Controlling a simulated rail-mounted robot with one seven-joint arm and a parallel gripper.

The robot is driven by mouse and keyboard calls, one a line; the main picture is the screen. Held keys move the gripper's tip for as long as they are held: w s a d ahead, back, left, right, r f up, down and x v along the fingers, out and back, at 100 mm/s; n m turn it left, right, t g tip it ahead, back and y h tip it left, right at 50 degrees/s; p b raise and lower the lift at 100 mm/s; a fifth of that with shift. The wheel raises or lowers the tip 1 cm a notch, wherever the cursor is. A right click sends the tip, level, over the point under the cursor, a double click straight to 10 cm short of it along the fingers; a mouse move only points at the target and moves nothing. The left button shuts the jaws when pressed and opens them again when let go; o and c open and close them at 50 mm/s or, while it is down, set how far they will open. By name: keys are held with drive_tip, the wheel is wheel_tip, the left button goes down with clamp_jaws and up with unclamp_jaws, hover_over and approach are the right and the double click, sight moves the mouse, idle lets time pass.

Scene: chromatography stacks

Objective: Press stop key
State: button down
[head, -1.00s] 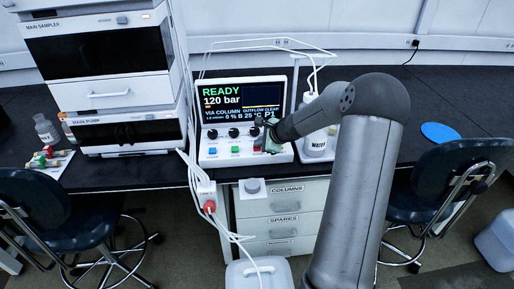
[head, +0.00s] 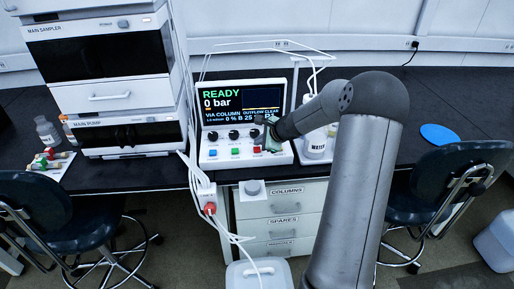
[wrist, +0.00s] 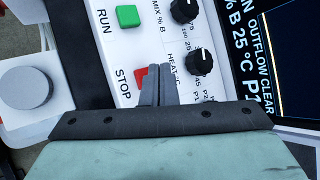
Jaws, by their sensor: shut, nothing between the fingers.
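The red stop key (head: 257,149) is at the right end of the key row on the white control panel (head: 222,160). In the wrist view the red key (wrist: 140,75), beside the word STOP, is partly hidden by my fingers. My gripper (wrist: 158,68) is shut and empty, its fingertips at the key's right edge in that view. I cannot tell whether they touch it. In the head view my gripper (head: 266,142) is small and beside the key. The panel's screen (head: 240,102) reads READY and 0 bar.
A green run key (wrist: 128,16) and dark knobs (wrist: 200,62) are close to my fingers. The instrument stack (head: 110,85) stands at the left.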

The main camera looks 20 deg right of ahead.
sight(260, 150)
drive_tip(key=shift+r, duration=0.1)
wheel_tip(260, 150, up, 5)
drive_tip(key=p, duration=0.3)
drive_tip(key=shift+p, duration=0.35)
idle(0.7)
drive_tip(key=s+a+r+n+g, duration=0.3)
drive_tip(key=s+a+n, duration=0.4)
drive_tip(key=s+a, duration=0.2)
drive_tip(key=s+a+r+n+g, duration=0.2)
drive_tip(key=s+a+n, duration=0.4)
drive_tip(key=s+a, duration=0.3)
drive_tip(key=s+a+r+n+g+h, duration=0.1)
drive_tip(key=s+n, duration=0.8)
drive_tip(key=s, duration=1)
drive_tip(key=shift+s+a+n+g+h, duration=0.35)
drive_tip(key=shift+a+g+h, duration=0.25)
drive_tip(key=shift+g+h, duration=0.5)
